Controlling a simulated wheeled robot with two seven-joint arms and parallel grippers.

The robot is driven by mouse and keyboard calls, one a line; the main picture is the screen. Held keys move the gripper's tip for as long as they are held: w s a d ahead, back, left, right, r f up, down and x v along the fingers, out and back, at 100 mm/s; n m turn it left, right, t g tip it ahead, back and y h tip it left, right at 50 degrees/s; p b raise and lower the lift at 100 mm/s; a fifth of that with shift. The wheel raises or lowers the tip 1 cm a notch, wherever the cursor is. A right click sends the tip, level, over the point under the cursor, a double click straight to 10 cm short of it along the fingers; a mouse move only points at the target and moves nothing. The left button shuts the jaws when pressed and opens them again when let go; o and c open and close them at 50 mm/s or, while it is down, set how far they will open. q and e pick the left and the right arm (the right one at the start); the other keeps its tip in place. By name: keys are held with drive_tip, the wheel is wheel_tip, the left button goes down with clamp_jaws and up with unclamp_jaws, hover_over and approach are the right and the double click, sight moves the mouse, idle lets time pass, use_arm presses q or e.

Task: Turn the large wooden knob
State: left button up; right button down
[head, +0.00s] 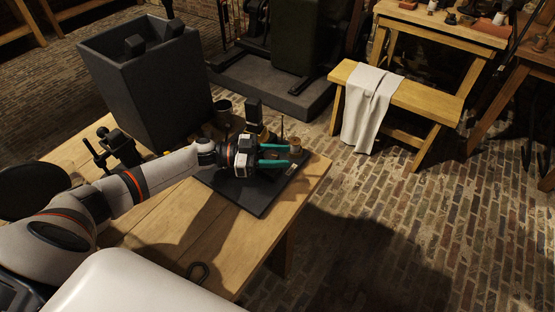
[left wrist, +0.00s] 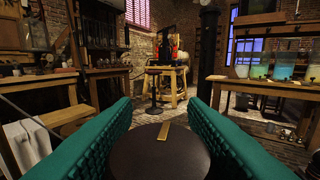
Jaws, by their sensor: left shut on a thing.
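The large wooden knob (head: 296,146) stands near the right end of a dark base plate (head: 247,199) on the wooden table. In the left wrist view it is a round dark-brown disc (left wrist: 158,155) with a pale strip pointing away from me. My left gripper (head: 288,154) reaches in from the left with its teal fingers, which are closed on the knob. In the left wrist view the green ribbed fingers (left wrist: 160,135) lie on both sides of the disc. The knob's lower part is hidden. My right gripper is not in view.
A tall dark box (head: 150,90) stands behind the arm on the table (head: 185,229). A thin upright rod and small dark parts stand close to the gripper on the plate. A bench with a white cloth (head: 370,105) stands beyond. Brick floor is open to the right.

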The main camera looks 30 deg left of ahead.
use_arm(q)
drive_tip(key=shift+s+d+f+m+g+h+b, duration=0.15)
drive_tip(key=shift+m+g+h+b, duration=0.15)
drive_tip(key=shift+m+g+b, duration=0.35)
drive_tip(key=shift+g, duration=0.25)
drive_tip(key=o, duration=1)
drive_tip(key=b+v, duration=0.1)
drive_tip(key=v, duration=0.5)
drive_tip(key=shift+a+f, duration=0.1)
drive_tip(key=shift+a, duration=0.25)
drive_tip(key=shift+s+a, duration=0.15)
drive_tip(key=shift+a, duration=0.25)
